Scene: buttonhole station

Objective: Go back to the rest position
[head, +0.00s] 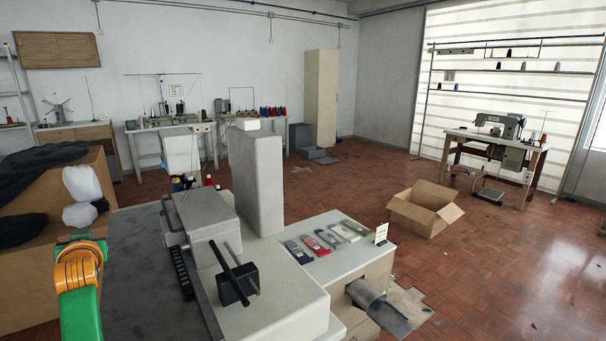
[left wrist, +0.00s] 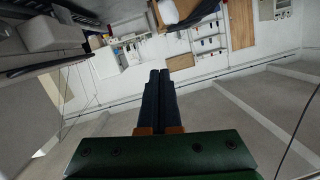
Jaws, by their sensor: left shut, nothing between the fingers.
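My left gripper (left wrist: 159,74) shows in the left wrist view. Its two dark fingers lie side by side, shut, with nothing between them. They point at open air, apart from any furniture, and the room appears tilted behind them. In the head view my left arm (head: 80,290), green and orange, stands at the lower left, beside the dark work surface. Its fingers cannot be made out there. My right gripper and arm are in neither view.
A grey buttonhole machine (head: 205,215) stands on the pale table (head: 285,308) right of my left arm. Several small packets (head: 328,237) lie on it. Boxes with dark cloth (head: 40,170) stand at the left.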

